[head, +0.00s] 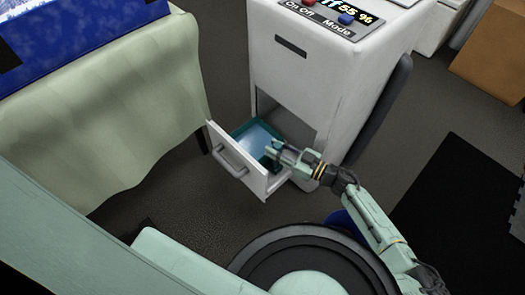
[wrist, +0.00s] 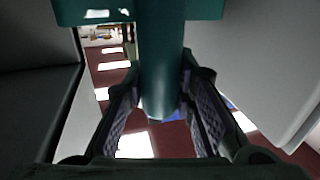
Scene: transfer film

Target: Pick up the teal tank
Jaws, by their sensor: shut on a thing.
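The teal tank (head: 254,137) sits in the open drawer (head: 232,172) of the white machine. Its rim is teal and its inside looks pale blue. My gripper (head: 272,150) reaches in from the right, at the tank's near right side. In the wrist view, a teal part of the tank (wrist: 163,50) stands between the two fingers of my gripper (wrist: 160,95), and they are shut on it. The fingers hide some of that part. I cannot tell whether the tank is raised off the drawer floor.
The white machine (head: 300,75) rises behind the drawer, with a dark opening below its front panel. A pale green cloth-like surface (head: 110,110) hangs close on the left. A black mat (head: 455,205) lies on the floor at right.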

